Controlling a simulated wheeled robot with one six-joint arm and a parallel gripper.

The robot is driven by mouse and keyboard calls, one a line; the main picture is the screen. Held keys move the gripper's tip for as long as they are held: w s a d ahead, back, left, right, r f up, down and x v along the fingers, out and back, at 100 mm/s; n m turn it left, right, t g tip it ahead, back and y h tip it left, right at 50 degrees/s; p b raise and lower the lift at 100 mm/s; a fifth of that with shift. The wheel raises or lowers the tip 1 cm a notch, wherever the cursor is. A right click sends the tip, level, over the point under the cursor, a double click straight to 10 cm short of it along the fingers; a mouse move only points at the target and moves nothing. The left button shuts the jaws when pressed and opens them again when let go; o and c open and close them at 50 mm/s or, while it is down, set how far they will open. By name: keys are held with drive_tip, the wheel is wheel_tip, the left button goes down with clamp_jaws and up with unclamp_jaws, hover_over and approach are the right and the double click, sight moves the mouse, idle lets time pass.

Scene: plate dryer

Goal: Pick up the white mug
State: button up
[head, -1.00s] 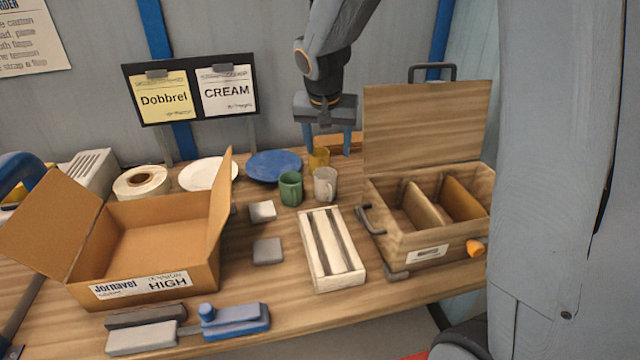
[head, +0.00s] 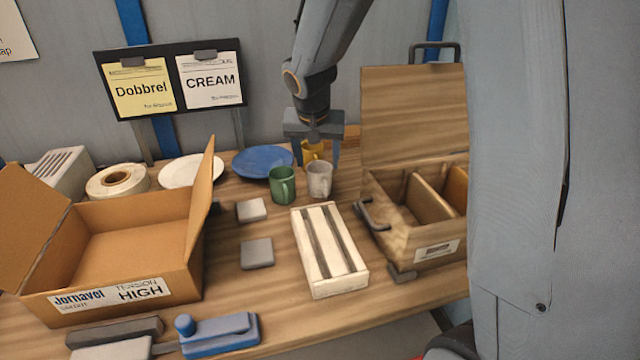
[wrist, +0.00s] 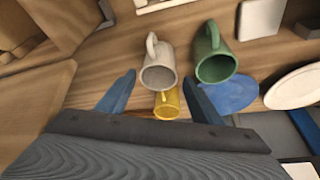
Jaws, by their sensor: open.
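The white mug (head: 319,180) stands upright on the wooden table, right of the green mug (head: 283,185) and in front of the yellow mug (head: 313,150). My gripper (head: 317,160) is open and empty, pointing down at the mugs, its fingers behind the white mug in the head view. In the wrist view the white mug (wrist: 159,66) is beyond the fingertips (wrist: 163,88), with its handle pointing away from my gripper. The yellow mug (wrist: 167,103) shows between the fingers, nearer my gripper. The green mug (wrist: 213,56) is to the right, close to the white mug.
A blue plate (head: 262,161) and a white plate (head: 190,171) lie left of the mugs. A slatted pale box (head: 330,250) lies in front. An open wooden case (head: 408,245) stands to the right and an open cardboard box (head: 120,260) to the left.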

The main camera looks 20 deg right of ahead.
sight(319, 169)
drive_tip(key=shift+p+x, duration=0.75)
drive_tip(key=shift+x, duration=2)
drive_tip(key=shift+d, duration=0.1)
drive_tip(key=c, duration=0.9)
drive_tip(key=shift+w+r, duration=0.1)
drive_tip(key=shift+c, duration=0.6)
